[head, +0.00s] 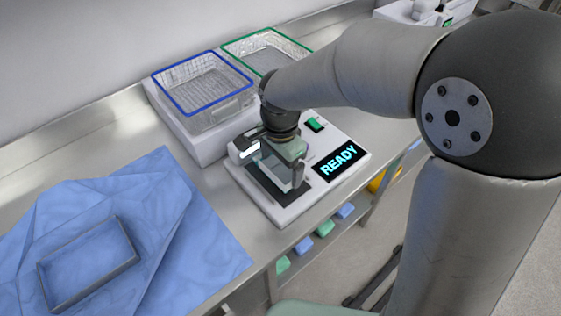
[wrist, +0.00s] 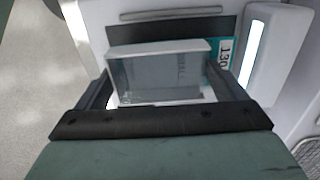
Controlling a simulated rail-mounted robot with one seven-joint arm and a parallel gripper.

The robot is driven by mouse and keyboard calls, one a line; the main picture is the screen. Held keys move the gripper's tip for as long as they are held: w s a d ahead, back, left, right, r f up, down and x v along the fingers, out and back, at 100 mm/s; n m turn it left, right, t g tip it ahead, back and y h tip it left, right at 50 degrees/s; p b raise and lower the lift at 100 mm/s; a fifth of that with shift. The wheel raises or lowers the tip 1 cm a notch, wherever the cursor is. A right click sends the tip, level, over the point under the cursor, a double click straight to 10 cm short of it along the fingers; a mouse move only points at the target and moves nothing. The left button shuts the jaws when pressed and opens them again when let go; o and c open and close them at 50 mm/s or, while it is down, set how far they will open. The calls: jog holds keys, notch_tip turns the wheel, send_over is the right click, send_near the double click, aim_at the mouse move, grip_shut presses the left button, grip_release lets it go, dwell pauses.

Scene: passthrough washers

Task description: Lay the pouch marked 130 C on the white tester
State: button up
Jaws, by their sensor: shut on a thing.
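The white tester (head: 268,208) stands on the metal bench, with a dark plate on top and a display reading READY. My gripper (head: 277,172) is low over this plate. In the wrist view, my gripper (wrist: 160,85) is shut on the pouch. The pouch's teal edge with a white label reading 130 (wrist: 226,50) shows at the right, past the grey finger. The rest of the pouch is mostly hidden by the gripper. The tester's dark plate (wrist: 125,33) lies beyond it. I cannot tell whether the pouch touches the plate.
A blue-rimmed wire basket (head: 203,105) and a green-rimmed one (head: 262,52) stand behind the tester. A blue cloth (head: 215,250) with an empty rectangular tray (head: 130,262) lies to the left. Small blue and green items (head: 325,228) sit below the bench's front edge.

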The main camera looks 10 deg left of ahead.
jog(key=shift+f, duration=0.35)
dwell(0.3)
jog(key=shift+f+b, duration=0.45)
jog(key=shift+b, duration=0.1)
jog(key=shift+f, duration=0.1)
jog(key=shift+f+b, duration=0.65)
dwell(0.6)
jog(key=o, duration=0.7)
jog(key=shift+c, duration=0.2)
jog(key=shift+r, duration=0.1)
jog(key=shift+r+p, duration=2.7)
jog(key=shift+r, duration=1.3)
